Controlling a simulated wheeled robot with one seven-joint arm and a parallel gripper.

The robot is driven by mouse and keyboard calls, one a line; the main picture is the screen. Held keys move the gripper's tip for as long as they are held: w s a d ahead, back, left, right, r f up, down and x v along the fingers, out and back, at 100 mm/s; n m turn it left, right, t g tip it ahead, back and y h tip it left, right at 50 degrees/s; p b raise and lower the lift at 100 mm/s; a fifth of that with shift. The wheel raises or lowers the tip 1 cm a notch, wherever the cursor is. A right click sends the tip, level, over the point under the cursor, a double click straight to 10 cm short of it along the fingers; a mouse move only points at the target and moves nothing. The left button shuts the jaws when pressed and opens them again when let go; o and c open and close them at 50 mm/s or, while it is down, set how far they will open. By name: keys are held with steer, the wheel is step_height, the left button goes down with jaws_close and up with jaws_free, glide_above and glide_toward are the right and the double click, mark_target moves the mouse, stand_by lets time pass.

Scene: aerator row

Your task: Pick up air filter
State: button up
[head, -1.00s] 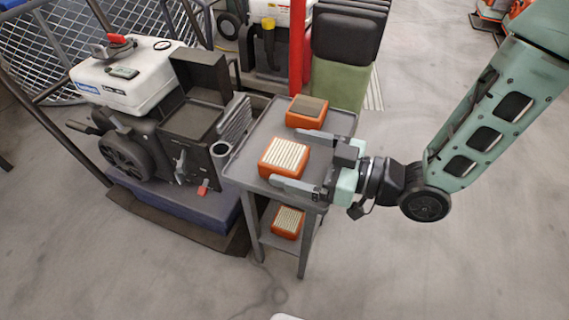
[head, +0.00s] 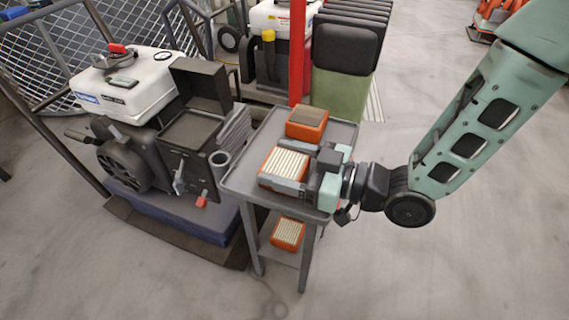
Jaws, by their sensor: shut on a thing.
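An orange air filter with a white pleated top (head: 286,164) sits on the top shelf of a grey cart in the head view. My gripper (head: 288,168) reaches in from the right and is shut on this filter, with the near finger along its front side. The far finger is partly hidden. A second orange filter with a dark, dirty-looking top (head: 306,124) stands just behind it on the same shelf. A third filter with pale pleats (head: 288,233) lies on the cart's lower shelf.
The grey cart (head: 236,184) stands beside a machine with a white tank (head: 140,85), an open dark box (head: 194,135) and a blue base. A red post (head: 299,55) and stacked dark seats (head: 345,48) stand behind.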

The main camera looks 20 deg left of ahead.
steer(key=shift+r+p, duration=0.45)
steer(key=shift+r, duration=0.2)
steer(key=shift+d+r+p, duration=0.25)
steer(key=shift+p, duration=0.05)
steer(key=s+d+p, duration=0.1)
steer(key=d+p, duration=0.3)
steer(key=d, duration=1.3)
steer(key=shift+s+d+f, duration=0.2)
steer(key=shift+s+d, duration=0.05)
